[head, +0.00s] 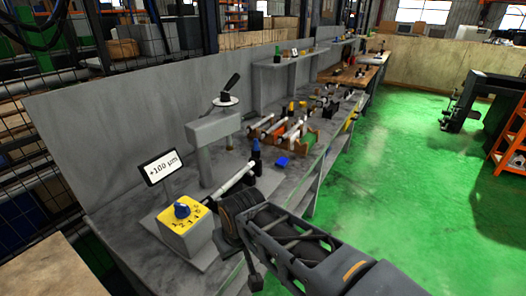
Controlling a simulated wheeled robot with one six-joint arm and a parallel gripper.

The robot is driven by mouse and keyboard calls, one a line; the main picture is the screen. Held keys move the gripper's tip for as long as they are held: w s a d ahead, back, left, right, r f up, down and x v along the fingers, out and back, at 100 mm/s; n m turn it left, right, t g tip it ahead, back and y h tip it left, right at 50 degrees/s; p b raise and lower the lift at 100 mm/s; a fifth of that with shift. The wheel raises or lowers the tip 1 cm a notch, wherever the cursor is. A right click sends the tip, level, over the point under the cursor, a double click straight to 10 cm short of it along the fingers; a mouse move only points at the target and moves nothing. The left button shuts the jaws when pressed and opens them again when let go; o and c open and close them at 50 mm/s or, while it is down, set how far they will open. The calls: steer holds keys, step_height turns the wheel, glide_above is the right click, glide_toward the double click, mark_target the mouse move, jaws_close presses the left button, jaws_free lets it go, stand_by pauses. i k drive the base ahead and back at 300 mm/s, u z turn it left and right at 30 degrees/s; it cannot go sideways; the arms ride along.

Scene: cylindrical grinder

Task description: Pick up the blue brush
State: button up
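A small bright blue object (282,161) lies on the grey workbench (225,262), right of the dark blue upright part; it may be the blue brush, but it is too small to tell its shape. My arm (320,258) reaches in from the lower right, with its dark end (243,222) at the bench's front edge, close to the yellow-topped dial box. The blue object is farther along the bench, apart from my arm. My gripper's fingers cannot be made out clearly, and nothing is visibly held.
The dial box (185,228) has a blue knob (182,210). White rods (297,132) on holders line the bench. Green floor (400,180) is open to the right.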

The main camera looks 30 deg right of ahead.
mark_target(255, 148)
steer(key=k, duration=0.35)
steer(key=z, duration=2.1)
steer(key=i, duration=2.8)
steer(key=u, duration=3.75)
steer(key=i, duration=0.5)
